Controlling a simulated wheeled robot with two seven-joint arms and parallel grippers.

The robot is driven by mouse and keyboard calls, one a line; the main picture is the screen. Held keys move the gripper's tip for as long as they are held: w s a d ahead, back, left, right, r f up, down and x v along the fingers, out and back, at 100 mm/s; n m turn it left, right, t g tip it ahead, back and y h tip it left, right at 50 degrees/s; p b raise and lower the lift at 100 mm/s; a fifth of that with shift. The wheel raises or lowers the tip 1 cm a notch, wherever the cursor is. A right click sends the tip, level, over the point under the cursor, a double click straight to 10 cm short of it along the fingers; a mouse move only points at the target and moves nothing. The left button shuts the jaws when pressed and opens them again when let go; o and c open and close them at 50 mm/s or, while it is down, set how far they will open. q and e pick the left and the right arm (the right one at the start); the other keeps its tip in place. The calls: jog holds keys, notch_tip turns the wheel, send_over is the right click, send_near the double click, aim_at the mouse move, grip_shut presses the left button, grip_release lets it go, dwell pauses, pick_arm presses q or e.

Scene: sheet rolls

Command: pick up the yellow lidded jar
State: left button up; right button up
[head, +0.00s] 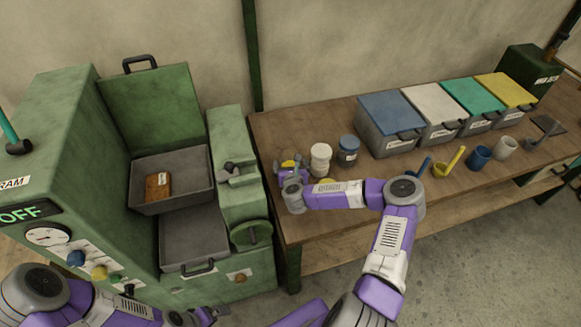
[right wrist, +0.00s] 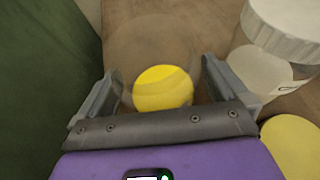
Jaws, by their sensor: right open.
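A rounded yellow thing (right wrist: 163,88) with a faint clear round outline around it stands between the open fingers of my right gripper (right wrist: 158,88) in the right wrist view. It looks like a see-through jar with yellow in it. In the head view the yellow (head: 288,163) shows between the fingers of my right gripper (head: 287,170), at the table's left end. A flat yellow round top (right wrist: 292,145) lies to the right in the wrist view; in the head view my arm partly hides it (head: 327,181). I cannot tell whether it is a lid or another jar.
A white-lidded jar (head: 320,160) stands close to the right of my right gripper, with a blue jar (head: 348,148) beyond. Several lidded bins (head: 390,115), scoops and cups stand farther right on the wooden table (head: 300,126). A green machine (head: 240,185) stands close at left.

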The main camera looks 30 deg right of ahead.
jog(key=shift+w, duration=0.1)
jog(key=shift+c, duration=0.2)
jog(key=c, duration=1)
